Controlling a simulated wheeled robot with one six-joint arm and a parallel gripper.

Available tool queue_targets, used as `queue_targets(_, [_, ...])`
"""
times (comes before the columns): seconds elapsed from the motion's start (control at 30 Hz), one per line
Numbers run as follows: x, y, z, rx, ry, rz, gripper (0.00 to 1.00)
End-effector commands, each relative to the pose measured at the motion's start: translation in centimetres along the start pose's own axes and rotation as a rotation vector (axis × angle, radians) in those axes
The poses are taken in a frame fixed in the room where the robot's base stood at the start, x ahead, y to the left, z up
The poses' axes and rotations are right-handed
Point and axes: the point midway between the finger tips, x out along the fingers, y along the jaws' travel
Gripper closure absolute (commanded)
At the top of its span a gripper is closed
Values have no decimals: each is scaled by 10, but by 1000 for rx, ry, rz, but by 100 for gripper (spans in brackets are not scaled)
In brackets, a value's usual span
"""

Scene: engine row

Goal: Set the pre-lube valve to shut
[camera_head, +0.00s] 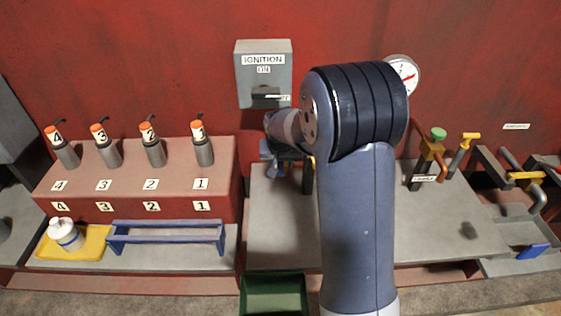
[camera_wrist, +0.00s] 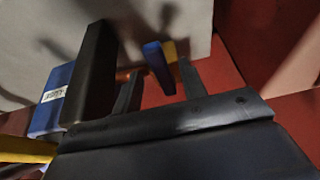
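A blue-and-yellow handle (camera_wrist: 158,65) shows between my gripper's fingers in the wrist view, in front of an orange-red part. I take it for the valve's handle, but no readable name shows. My gripper (camera_wrist: 160,72) is open, its two dark fingers apart on either side of the handle with gaps visible. A blue block with a white label (camera_wrist: 52,96) sits left, its text too small to read. In the head view my arm hides most of this spot; a bit of blue (camera_head: 265,149) shows beside the wrist.
A dark upright slab (camera_wrist: 92,75) stands close left of the fingers. In the head view, a green-knobbed orange fitting (camera_head: 432,155) and yellow-topped lever (camera_head: 463,153) stand right of my arm. The ignition box (camera_head: 263,72) is on the wall. A green bin (camera_head: 272,292) is in front.

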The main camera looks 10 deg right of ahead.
Motion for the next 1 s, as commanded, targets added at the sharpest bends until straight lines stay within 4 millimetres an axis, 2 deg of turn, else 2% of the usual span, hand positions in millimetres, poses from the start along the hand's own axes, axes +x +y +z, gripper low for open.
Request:
queue_targets(0.13, [6,0,0,0,0,0,60])
queue_targets(0.4, [7,0,0,0,1,0,60])
queue_targets(0.9, [7,0,0,0,1,0,100])
queue_targets(1.0, [7,0,0,0,1,0,100])
